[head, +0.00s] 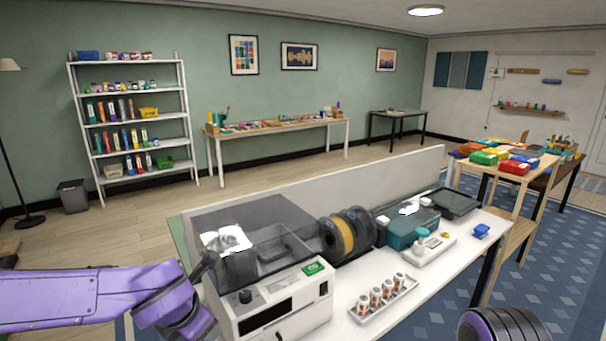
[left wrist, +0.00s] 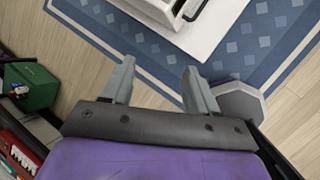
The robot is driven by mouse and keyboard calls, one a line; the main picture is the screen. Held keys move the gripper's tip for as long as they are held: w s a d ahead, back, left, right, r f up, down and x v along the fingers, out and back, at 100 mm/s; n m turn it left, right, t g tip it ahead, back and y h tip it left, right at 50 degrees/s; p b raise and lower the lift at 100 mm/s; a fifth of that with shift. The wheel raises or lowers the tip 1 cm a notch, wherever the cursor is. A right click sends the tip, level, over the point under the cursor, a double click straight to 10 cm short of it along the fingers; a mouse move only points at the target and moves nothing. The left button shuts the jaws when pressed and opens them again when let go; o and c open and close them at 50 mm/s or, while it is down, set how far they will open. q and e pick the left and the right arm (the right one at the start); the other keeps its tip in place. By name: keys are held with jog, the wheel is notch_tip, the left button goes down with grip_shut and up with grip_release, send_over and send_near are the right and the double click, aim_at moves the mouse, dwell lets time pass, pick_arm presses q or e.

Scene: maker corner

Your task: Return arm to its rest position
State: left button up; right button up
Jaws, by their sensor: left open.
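My left arm, purple, comes in from the left in the head view and reaches beside the white machine with the dark clear lid (head: 268,290). Its left gripper (head: 206,264) is dark and partly hidden by the wrist, in front of the machine's left side. In the left wrist view the left gripper (left wrist: 157,75) shows two grey fingers spread apart with nothing between them. Floor and rug lie below them. A purple rounded part of my right arm shows at the bottom right of the head view; its gripper is out of frame.
In the left wrist view, a green bin (left wrist: 32,86) stands left; the blue rug (left wrist: 150,45) is bare under the gripper.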

pick_arm(q)
jog(key=s+a+f+m+t+y+b, duration=0.1)
jog(key=s+a+f+m+y+b, duration=0.2)
jog(key=f+m, duration=0.65)
jog(key=s+a+f+m+y, duration=0.1)
jog(key=s+a+f+m, duration=0.35)
jog(key=f, duration=1.05)
jog(key=s+a+f+m+g+b, duration=0.1)
jog(key=s+f+m, duration=0.3)
jog(key=s+f, duration=0.3)
jog(key=s+a+f+m+g+b, duration=0.2)
jog(key=s+f+m, duration=0.2)
jog(key=s+f, duration=0.4)
jog(key=s, duration=0.5)
jog(key=shift+s+a+f+g+h, duration=0.15)
jog(key=shift+s+g+h, duration=0.15)
jog(key=shift+s+h, duration=0.1)
